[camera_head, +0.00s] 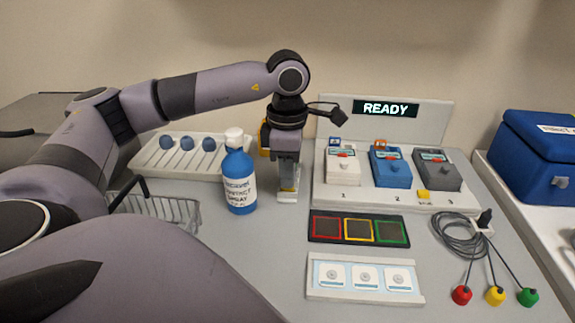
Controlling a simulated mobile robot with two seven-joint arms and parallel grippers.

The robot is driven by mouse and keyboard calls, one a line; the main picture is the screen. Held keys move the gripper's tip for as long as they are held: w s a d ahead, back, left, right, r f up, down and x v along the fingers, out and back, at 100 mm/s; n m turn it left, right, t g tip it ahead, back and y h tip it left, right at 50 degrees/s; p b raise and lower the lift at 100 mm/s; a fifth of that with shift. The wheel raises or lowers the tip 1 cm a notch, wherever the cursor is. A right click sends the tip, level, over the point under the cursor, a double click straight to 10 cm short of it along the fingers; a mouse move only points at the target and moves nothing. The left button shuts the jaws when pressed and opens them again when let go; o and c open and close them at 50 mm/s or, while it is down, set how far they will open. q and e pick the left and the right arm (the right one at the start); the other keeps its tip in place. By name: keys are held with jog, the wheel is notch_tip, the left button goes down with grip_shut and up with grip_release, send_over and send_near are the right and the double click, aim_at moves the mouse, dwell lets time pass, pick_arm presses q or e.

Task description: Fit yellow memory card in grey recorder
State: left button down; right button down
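The grey recorder (437,176) stands in the right place of a white stand (330,195), above the number 3. A small yellow piece, seemingly the yellow memory card (423,196), lies on the stand's front ledge by the grey recorder's lower left corner. My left gripper (288,196) points down between the blue spray bottle and the stand, well to the left of the card. Its fingers are seen edge-on, so I cannot tell whether they are open or shut. My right gripper is not in view.
A white recorder (342,168) and a blue recorder (390,168) share the stand. A blue bottle (239,180) stands close left of my gripper. In front lie a colour-framed black tray (313,228), a white card tray (316,291) and coiled cable (459,240) with coloured plugs.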

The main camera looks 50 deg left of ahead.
pick_arm(q)
notch_tip(320, 180, up, 6)
jog(key=p, duration=0.5)
